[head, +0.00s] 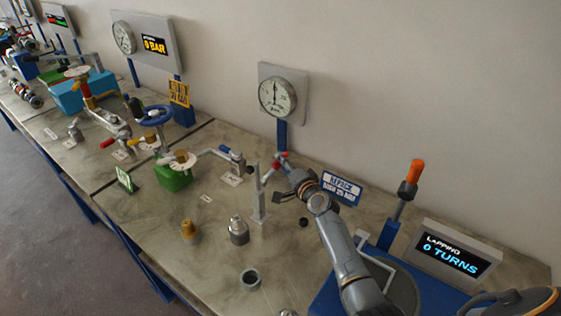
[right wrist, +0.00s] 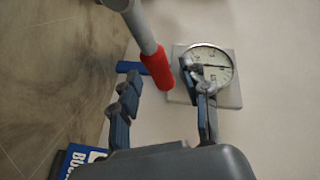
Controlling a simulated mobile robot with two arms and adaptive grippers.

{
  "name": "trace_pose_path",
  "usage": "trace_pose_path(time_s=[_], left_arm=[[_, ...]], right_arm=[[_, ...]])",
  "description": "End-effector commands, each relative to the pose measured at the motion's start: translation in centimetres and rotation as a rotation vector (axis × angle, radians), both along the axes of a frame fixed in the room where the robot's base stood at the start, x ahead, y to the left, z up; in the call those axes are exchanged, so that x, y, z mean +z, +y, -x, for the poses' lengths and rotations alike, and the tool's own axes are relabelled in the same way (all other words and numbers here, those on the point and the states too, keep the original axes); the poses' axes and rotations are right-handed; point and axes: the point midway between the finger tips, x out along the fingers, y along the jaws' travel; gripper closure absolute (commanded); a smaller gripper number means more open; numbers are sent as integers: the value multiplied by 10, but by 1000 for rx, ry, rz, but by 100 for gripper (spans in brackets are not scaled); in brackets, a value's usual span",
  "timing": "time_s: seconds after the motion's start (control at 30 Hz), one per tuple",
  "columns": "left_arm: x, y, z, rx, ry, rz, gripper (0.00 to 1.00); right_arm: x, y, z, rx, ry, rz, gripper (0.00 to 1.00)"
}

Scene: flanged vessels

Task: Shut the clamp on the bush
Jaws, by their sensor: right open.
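The clamp stands on the bench as a grey upright post (head: 261,206) with arms and a red-tipped handle (head: 281,158). In the right wrist view the red grip (right wrist: 157,68) hangs from a grey bar, close to my fingertips. My right gripper (head: 280,185) is beside the clamp, its fingers (right wrist: 165,80) open with nothing held between them. I cannot tell whether the fingers touch the red grip. The bush cannot be made out for sure at the clamp; my gripper and the clamp's arms cover part of that spot. My left gripper is out of view.
A lapping display (head: 455,253) is at right.

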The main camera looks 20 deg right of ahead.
Motion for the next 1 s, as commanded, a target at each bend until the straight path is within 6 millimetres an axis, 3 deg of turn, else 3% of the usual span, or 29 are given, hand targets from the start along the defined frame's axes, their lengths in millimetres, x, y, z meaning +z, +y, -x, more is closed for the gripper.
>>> trace_pose_path(time_s=[0.2, 0.4, 0.57, 0.8, 1.0], left_arm=[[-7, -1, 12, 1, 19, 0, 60], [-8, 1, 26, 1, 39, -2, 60], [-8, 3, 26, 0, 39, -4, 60], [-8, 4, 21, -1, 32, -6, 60], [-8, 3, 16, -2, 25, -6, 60]], right_arm=[[-3, 1, -21, 0, -1, 0, 54], [-4, 1, -25, 0, 0, 0, 54], [-3, 1, -25, 0, 0, 0, 54], [-3, 1, -25, 0, 0, 0, 98], [-3, 1, -25, 0, 0, 0, 100]])
